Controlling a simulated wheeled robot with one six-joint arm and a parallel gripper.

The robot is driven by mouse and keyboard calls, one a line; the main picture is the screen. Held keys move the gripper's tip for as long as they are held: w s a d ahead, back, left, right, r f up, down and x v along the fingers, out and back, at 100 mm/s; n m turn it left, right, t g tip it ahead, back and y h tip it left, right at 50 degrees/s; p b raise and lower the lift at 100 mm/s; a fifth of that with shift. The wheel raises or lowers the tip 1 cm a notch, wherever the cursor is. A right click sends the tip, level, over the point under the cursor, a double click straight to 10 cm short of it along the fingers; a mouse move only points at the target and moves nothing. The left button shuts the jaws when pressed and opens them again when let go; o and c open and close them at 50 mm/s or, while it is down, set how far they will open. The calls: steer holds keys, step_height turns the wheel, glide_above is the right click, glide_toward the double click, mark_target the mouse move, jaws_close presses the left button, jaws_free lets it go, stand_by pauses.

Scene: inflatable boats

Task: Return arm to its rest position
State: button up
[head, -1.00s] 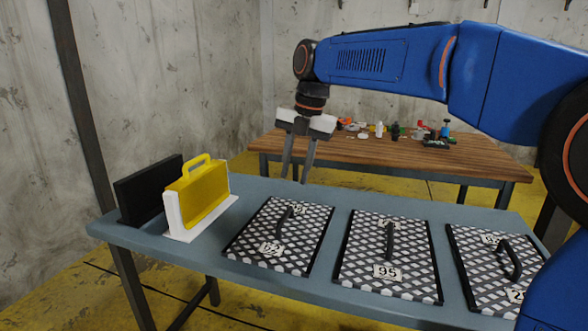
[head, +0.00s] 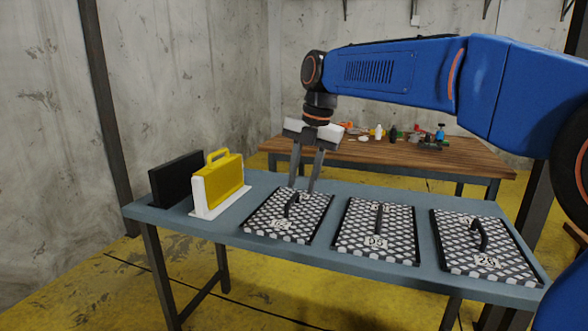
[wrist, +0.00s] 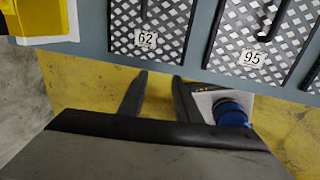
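My blue arm reaches in from the right in the head view. Its gripper (head: 302,189) points down, in front of the far part of the left patterned panel. The two fingers are apart with nothing between them. In the wrist view the gripper (wrist: 160,78) also shows open and empty, with yellow floor beneath and the table edge just beyond the fingertips. The left panel (head: 310,206) is marked 62 in the wrist view (wrist: 166,30) and has a dark handle.
A grey-blue table (head: 222,229) bears three panels, the middle (head: 355,235) marked 95, the right (head: 505,250) beside it. A yellow case (head: 220,185) in a white holder (head: 200,196) and a black slab (head: 176,178) stand left. A wooden bench (head: 440,153) with small items is behind.

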steer(key=s+d+f+m+t, duration=0.1)
steer(key=s+d+f+m, duration=0.2)
steer(key=s+d+m, duration=0.5)
steer(key=s+d+f+m+t, duration=0.1)
steer(key=s+d+f+m, duration=0.3)
steer(key=s+d+m, duration=0.45)
steer(key=s+d+f+m+t+h, duration=0.2)
steer(key=s+d+f+m, duration=0.8)
steer(key=m, duration=0.5)
step_height(320, 180, down, 4)
steer(key=shift+s+d+r, duration=0.2)
steer(key=shift+s, duration=1.05)
steer(key=shift+m, duration=0.25)
